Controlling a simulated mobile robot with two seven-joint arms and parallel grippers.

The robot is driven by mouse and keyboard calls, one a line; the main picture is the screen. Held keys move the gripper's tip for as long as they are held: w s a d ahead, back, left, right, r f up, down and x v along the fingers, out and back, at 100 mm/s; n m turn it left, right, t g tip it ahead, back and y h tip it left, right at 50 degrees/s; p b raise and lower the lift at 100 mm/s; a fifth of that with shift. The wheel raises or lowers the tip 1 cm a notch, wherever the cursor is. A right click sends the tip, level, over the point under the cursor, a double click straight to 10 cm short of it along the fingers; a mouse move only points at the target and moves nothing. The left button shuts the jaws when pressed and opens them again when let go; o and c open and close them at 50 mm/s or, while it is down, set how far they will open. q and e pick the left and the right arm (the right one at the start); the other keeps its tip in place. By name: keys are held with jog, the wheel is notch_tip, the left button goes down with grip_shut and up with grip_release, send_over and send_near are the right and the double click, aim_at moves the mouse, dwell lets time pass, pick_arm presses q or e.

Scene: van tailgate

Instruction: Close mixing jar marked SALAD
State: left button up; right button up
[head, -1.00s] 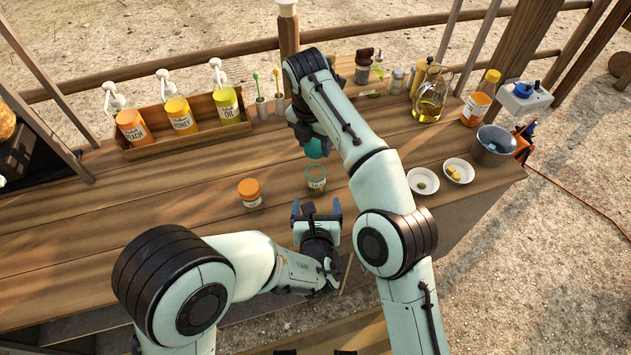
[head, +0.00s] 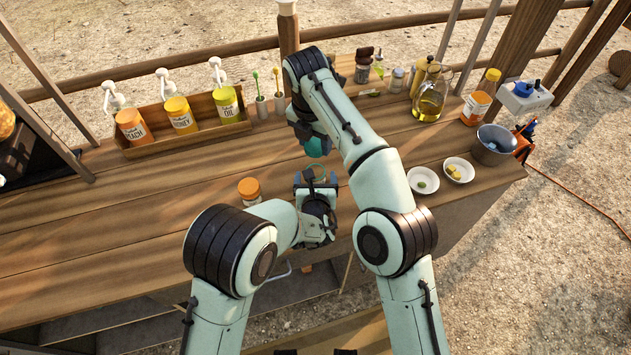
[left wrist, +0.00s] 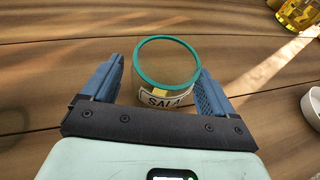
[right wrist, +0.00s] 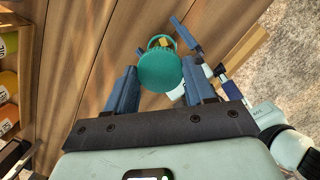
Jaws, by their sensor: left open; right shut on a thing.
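The SALAD jar (left wrist: 166,91) stands upright and without a lid on the wooden counter. Its teal rim shows in the left wrist view, with part of the label below. My left gripper (left wrist: 158,88) is open, its fingers on either side of the jar with small gaps. In the head view my left gripper (head: 317,178) hides most of the jar. My right gripper (right wrist: 158,85) is shut on the teal lid (right wrist: 159,70). It holds the lid (head: 316,147) above the counter, just behind the jar in the head view. The right arm hides most of its fingers there.
An orange-lidded jar (head: 249,190) stands left of the SALAD jar. A wooden rack (head: 190,128) with pump bottles is at the back left. Two small bowls (head: 423,181) (head: 458,170), a metal pot (head: 492,147) and an oil jug (head: 430,95) stand to the right.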

pick_arm(q)
jog(key=c, duration=1.5)
pick_arm(e)
send_over(315, 162)
jog(key=s, duration=0.2)
jog(key=shift+s+f, duration=0.1)
jog(key=shift+f, duration=2.4)
jog(key=shift+f, duration=0.85)
jog(key=shift+f, duration=0.55)
pick_arm(q)
grip_shut()
pick_arm(e)
jog(key=shift+m, duration=1.6)
